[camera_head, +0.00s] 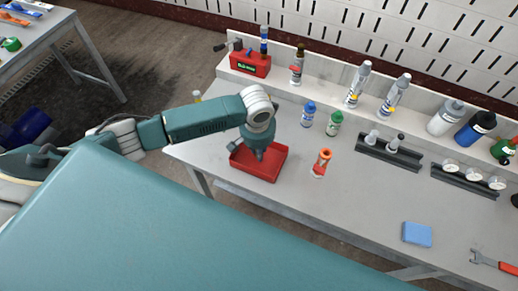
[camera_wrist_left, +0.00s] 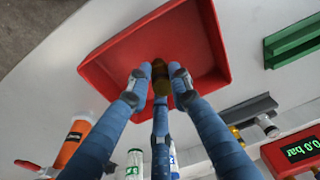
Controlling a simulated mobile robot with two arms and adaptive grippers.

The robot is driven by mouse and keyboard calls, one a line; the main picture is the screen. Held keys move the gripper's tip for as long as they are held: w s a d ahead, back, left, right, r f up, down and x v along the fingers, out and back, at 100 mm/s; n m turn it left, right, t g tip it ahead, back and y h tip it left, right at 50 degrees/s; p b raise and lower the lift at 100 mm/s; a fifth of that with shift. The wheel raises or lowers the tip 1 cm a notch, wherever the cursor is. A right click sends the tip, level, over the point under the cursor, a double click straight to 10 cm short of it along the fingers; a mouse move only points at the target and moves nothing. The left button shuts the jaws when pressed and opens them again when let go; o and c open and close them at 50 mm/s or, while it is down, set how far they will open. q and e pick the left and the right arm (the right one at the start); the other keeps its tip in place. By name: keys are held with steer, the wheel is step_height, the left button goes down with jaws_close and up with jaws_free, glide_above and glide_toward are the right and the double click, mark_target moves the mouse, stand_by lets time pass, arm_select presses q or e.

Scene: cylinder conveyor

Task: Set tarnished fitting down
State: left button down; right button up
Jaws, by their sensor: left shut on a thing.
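The tarnished fitting (camera_wrist_left: 160,77), a small dark brass-brown piece, is between the fingertips of my left gripper (camera_wrist_left: 157,84) in the left wrist view. The three blue fingers are closed around it. A shallow red tray (camera_wrist_left: 118,58) lies behind the fitting in that view. In the head view my left gripper (camera_head: 259,153) points down over the red tray (camera_head: 251,172) on the grey bench, and the fitting is hidden there. I cannot tell whether the fitting touches the tray floor. My right gripper is not in view.
An orange-and-white bottle (camera_head: 321,163) stands right of the tray. Blue-capped (camera_head: 308,114) and green-capped (camera_head: 334,123) bottles stand behind. Dark racks (camera_head: 388,153) hold small fittings farther right. A red display box (camera_head: 250,64) sits on the back shelf. A blue sponge (camera_head: 417,234) lies front right.

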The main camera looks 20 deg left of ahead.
arm_select(q)
steer(key=c, duration=1.6)
jaws_free()
steer(key=shift+f, duration=0.15)
steer(key=shift+o, duration=0.2)
step_height(320, 180, up, 12)
steer(key=s+b, duration=0.1)
steer(key=shift+s+d, duration=0.2)
